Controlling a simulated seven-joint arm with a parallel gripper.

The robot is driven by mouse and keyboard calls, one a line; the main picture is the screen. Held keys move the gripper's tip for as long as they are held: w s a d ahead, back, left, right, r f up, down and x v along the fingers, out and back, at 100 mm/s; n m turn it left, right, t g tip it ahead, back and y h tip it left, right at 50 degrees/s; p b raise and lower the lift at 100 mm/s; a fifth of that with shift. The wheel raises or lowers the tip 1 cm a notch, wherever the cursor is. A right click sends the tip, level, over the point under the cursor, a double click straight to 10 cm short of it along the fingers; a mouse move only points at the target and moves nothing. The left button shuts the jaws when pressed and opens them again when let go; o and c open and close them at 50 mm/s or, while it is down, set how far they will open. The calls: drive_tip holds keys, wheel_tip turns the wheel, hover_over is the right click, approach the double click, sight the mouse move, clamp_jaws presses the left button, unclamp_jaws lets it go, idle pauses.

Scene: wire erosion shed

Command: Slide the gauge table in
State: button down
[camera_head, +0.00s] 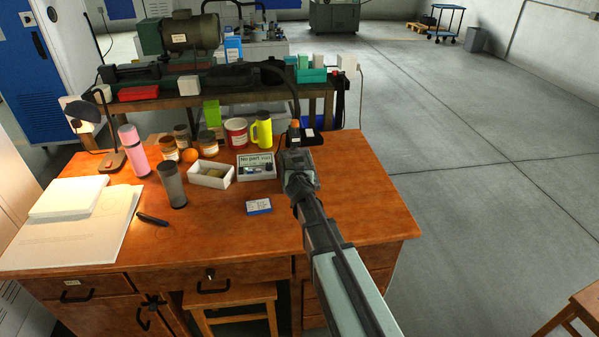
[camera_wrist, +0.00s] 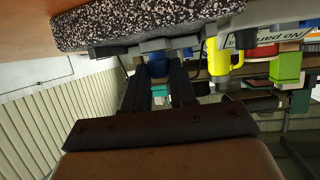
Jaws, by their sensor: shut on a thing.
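The gauge is mostly hidden behind my arm in the head view; only a dark upper part with an orange piece (camera_head: 294,132) shows at the desk's right rear. In the wrist view, a speckled slab (camera_wrist: 140,22) fills the top, with grey parts along its edge, which I take to belong to the gauge table (camera_wrist: 185,43). My gripper (camera_wrist: 158,70) is shut at a small blue part there, apparently on the gauge table; the exact contact is partly hidden. In the head view my gripper (camera_head: 296,160) is at the gauge, seen from behind.
A readout box (camera_head: 256,166) shows "No part".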

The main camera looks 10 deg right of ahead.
sight(298, 161)
drive_tip(key=shift+w, duration=2.5)
drive_tip(key=c, duration=0.9)
unclamp_jaws()
drive_tip(key=shift+s, duration=0.1)
drive_tip(key=v, duration=1.3)
drive_tip(key=shift+s, duration=0.35)
drive_tip(key=shift+a+r, duration=0.1)
drive_tip(key=shift+a, duration=0.1)
